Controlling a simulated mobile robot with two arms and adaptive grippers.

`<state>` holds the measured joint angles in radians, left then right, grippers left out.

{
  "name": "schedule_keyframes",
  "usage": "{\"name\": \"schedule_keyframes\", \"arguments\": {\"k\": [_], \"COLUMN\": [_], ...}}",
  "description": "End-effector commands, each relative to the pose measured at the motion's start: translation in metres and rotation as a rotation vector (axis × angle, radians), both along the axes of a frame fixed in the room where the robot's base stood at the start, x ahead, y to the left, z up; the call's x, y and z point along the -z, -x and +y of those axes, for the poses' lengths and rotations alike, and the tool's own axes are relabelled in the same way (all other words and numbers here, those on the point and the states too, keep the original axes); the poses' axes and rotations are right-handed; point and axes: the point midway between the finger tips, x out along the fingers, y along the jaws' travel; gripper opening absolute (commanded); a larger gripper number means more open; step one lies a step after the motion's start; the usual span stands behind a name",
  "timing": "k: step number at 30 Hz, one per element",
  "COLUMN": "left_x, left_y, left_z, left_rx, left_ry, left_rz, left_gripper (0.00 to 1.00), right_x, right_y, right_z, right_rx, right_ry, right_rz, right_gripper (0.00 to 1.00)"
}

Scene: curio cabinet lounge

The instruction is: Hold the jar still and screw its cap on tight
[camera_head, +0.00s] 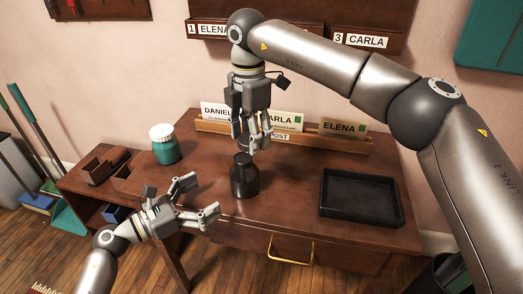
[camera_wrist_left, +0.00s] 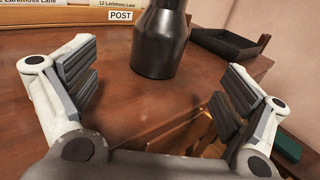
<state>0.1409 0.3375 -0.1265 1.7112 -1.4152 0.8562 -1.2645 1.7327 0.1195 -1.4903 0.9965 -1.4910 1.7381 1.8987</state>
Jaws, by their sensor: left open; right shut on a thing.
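A dark, bottle-shaped jar (camera_head: 243,180) stands upright on the brown desk. In the left wrist view its lower body (camera_wrist_left: 160,45) shows beyond my fingers, with its top cut off. My right gripper (camera_head: 254,143) points down just above the jar and is shut on a small dark piece, apparently the cap (camera_head: 243,141). The fingers partly hide it, and I cannot tell whether it touches the jar's neck. My left gripper (camera_head: 201,199) is open and empty in front and left of the jar, apart from it. Its spread fingers also show in the left wrist view (camera_wrist_left: 157,92).
A teal jar with a white lid (camera_head: 165,144) stands left of the dark jar. A wooden rack with name cards (camera_head: 345,140) stands behind. A black tray (camera_head: 360,212) lies at the right. The desk (camera_head: 290,190) is bare between jar and tray.

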Motion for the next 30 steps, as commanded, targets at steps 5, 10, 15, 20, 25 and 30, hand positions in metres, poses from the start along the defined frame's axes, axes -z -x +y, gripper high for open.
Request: {"name": "schedule_keyframes", "arguments": {"k": [5,10,15,20,25,30], "left_x": [0.000,0.000,0.000,-0.001,-0.002,-0.001], "left_y": [0.000,0.000,-0.002,-0.013,-0.031,-0.048], "left_z": [0.000,0.000,-0.004,-0.021,-0.049,-0.075], "left_rx": [0.000,0.000,0.000,0.001,0.002,0.001], "left_ry": [0.000,0.000,0.001,0.004,0.005,0.004], "left_rz": [0.000,0.000,0.000,0.000,-0.001,0.000], "left_gripper": [0.96,0.96,0.96,0.96,0.96,0.96], "right_x": [-0.021,-0.033,-0.036,-0.037,-0.036,-0.036], "right_y": [-0.010,-0.015,-0.016,-0.016,-0.016,-0.016], "right_z": [0.012,0.018,0.020,0.020,0.019,0.019], "right_rx": [0.321,0.514,0.580,0.582,0.581,0.580], "right_ry": [0.000,0.001,0.001,0.000,0.000,0.000], "right_rz": [-0.002,-0.001,0.000,0.000,0.000,0.000], "right_gripper": [0.21,0.21,0.21,0.21,0.21,0.21]}}
